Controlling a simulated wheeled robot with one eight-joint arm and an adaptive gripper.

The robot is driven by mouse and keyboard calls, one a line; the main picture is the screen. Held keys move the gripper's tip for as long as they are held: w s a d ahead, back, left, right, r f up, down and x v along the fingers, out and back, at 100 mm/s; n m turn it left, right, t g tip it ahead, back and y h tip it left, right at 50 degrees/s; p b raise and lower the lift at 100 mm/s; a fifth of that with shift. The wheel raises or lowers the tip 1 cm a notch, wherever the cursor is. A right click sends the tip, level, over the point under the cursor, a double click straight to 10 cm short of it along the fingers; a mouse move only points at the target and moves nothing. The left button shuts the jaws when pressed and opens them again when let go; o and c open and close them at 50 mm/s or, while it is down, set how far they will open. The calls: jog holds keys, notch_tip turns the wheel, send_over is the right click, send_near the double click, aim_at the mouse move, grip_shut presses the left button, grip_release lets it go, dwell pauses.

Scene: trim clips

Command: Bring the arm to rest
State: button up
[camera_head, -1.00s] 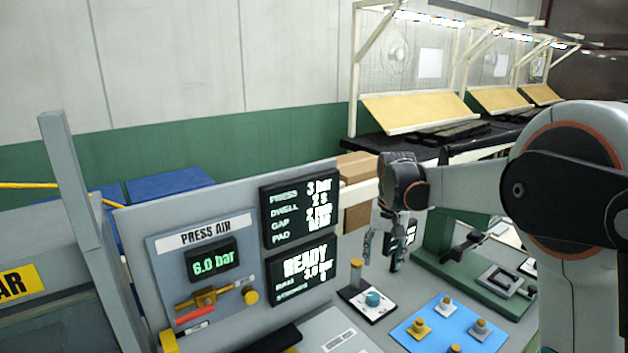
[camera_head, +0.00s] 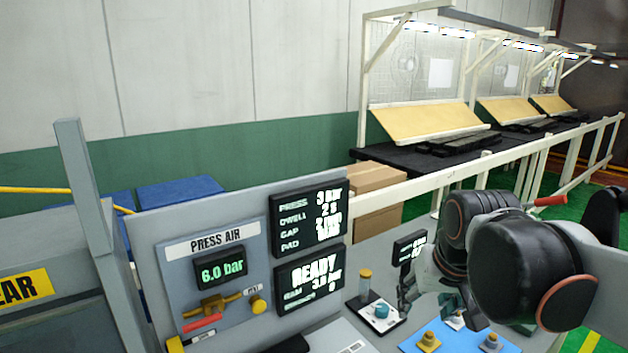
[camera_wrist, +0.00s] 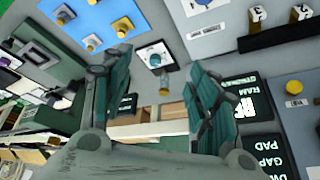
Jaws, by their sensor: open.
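My gripper (camera_wrist: 160,92) is open and empty in the wrist view, its two greenish fingers spread wide apart. In the head view my gripper (camera_head: 428,300) hangs over the bench, partly hidden by my dark wrist and arm links. Between and beyond the fingers, the wrist view shows the white plate (camera_wrist: 146,53) with a teal knob and a tan-topped post. In the head view that plate (camera_head: 392,322) lies left of the gripper, apart from it as far as I can see.
The press panel (camera_head: 166,256) with its lit displays (camera_head: 309,282) stands at the left. A blue mat (camera_head: 413,347) with several pegs lies under my arm. A white rail (camera_head: 470,172) and cardboard boxes (camera_head: 378,178) stand behind the bench.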

jog(key=s+f+n+t, duration=0.1)
jog(key=s+f, duration=0.3)
jog(key=s, duration=0.7)
jog(key=shift+s+f+t, duration=0.2)
jog(key=shift+f+t, duration=0.2)
jog(key=shift+t, duration=0.3)
dwell(1.1)
